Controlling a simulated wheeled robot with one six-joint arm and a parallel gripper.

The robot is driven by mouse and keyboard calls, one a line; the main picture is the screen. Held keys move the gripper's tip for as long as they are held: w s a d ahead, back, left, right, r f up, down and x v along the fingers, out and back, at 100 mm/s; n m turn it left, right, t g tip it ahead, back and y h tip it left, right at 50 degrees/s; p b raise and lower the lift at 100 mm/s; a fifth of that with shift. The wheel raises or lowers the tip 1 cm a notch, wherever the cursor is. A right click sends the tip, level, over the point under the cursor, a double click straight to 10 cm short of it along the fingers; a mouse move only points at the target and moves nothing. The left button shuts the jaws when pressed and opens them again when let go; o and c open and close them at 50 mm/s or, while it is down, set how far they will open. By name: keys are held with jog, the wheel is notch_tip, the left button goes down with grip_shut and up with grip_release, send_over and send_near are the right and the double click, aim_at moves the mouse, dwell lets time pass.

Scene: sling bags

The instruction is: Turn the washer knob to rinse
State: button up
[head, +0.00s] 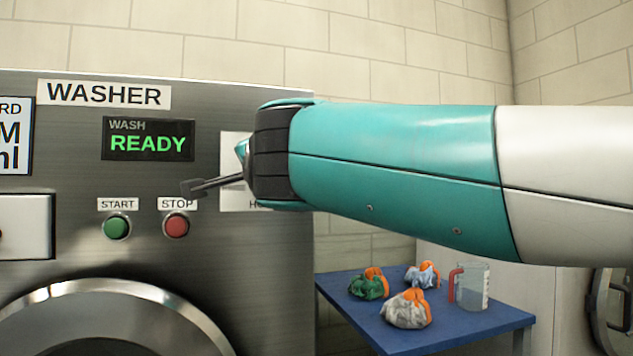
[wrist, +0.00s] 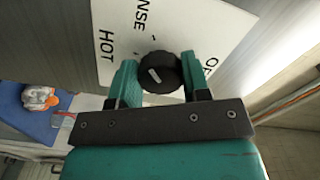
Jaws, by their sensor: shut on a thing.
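The washer knob (wrist: 166,66) is black with a white pointer mark, on a white dial plate (wrist: 120,22) in the wrist view. The mark slants toward the picture's upper left. Lettering reads HOT, part of a word ending NSE, and part of OFF; NSE stands above the knob, HOT to its left. My gripper (wrist: 158,78) has its teal fingers on either side of the knob and is shut on it. In the head view my arm hides the knob and most of the dial plate (head: 232,203). The washer's display (head: 148,139) reads WASH READY.
Green START (head: 117,227) and red STOP (head: 176,225) buttons sit left of the dial, above the round door (head: 120,300). A blue table (head: 440,335) at right holds several tied bags (head: 407,310) and a clear jug (head: 472,287) with a red handle.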

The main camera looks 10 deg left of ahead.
jog(key=shift+m+b, duration=0.35)
jog(key=shift+m, duration=0.75)
jog(key=o, duration=0.9)
jog(key=shift+o, duration=0.2)
jog(key=shift+s, duration=0.1)
jog(key=b+v, duration=0.3)
jog(key=v, duration=1.4)
jog(key=shift+d, duration=0.15)
